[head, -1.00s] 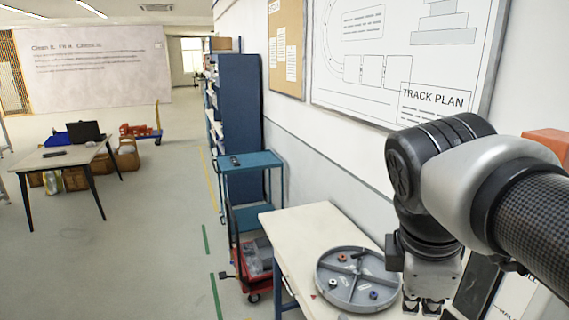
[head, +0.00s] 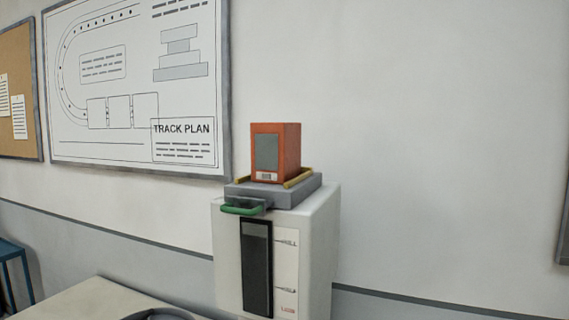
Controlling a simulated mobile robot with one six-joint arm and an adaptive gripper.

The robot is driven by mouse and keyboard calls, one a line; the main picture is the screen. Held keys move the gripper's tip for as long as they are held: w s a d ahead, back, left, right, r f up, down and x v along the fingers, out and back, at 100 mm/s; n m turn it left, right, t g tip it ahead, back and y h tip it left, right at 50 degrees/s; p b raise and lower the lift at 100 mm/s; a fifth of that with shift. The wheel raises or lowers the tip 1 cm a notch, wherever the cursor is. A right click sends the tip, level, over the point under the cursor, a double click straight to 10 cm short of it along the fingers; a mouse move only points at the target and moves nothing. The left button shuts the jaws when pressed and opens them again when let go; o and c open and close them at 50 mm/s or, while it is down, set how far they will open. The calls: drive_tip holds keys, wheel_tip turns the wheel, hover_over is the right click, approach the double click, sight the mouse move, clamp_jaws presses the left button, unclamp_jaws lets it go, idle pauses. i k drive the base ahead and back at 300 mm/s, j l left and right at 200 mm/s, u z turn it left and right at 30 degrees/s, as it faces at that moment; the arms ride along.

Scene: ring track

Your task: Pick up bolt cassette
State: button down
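An orange-red box (head: 275,152) with a grey front window and a small label stands upright on a grey base (head: 292,193). It looks like the bolt cassette. A yellow strip runs beside it on the base, and a green handle (head: 241,210) sticks out at the front left. The base rests on top of a white cabinet (head: 322,245) with a dark front panel. My gripper is out of view, and nothing of my arm shows.
A pale tabletop (head: 85,302) lies at the lower left, with the rim of a grey round tray (head: 160,314) on it. A blue cart (head: 14,262) stands at the left edge. The wall with the track plan board (head: 135,85) is behind.

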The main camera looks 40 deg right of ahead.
sight(276, 147)
drive_tip(key=z, duration=0.85)
drive_tip(key=i+j+z, duration=0.2)
drive_tip(key=j, duration=0.3)
drive_tip(key=j+z, duration=0.15)
drive_tip(key=j, duration=0.35)
drive_tip(key=k, duration=0.05)
